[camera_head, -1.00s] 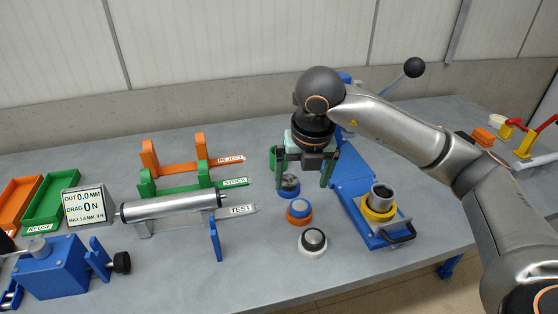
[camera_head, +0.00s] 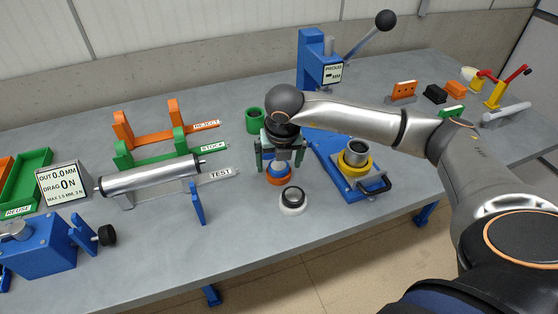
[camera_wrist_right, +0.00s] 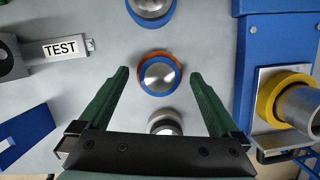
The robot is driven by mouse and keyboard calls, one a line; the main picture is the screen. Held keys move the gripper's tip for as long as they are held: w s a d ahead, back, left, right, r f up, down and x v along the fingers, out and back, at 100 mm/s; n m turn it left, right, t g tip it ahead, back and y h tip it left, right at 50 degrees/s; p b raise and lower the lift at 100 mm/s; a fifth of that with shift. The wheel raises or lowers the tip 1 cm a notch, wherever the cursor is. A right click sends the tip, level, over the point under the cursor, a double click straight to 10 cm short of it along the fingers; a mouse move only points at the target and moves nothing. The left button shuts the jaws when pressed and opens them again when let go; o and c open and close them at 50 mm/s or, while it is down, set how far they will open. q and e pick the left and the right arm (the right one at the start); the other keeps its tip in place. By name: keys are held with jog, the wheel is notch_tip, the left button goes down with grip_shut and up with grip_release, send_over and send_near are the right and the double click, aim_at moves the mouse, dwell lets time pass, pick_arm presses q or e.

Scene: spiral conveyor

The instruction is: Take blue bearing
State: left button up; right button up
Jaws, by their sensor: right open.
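A silver-topped bearing with a blue ring on an orange base (camera_head: 279,178) stands on the bench, and it also shows in the right wrist view (camera_wrist_right: 160,76). My right gripper (camera_head: 279,163) is open above it, fingers pointing down. In the wrist view its green fingertips (camera_wrist_right: 159,73) lie either side of this piece, with nothing gripped. Another silver-topped piece with a blue ring (camera_wrist_right: 152,10) is at the wrist view's top edge; the gripper hides it in the head view. A black-and-silver piece on a white base (camera_head: 292,200) stands nearer the front edge. My left gripper is out of view.
A blue press (camera_head: 320,65) with a lever stands behind. Right of my gripper, its blue plate carries a yellow ring and grey sleeve (camera_head: 355,158). A silver roller (camera_head: 150,175) lies on the left near the TEST sign (camera_head: 222,174). A green cup (camera_head: 256,120) stands behind.

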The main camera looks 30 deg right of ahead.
jog(key=shift+f, duration=0.1)
jog(key=shift+c, duration=0.4)
grip_shut()
dwell(0.9)
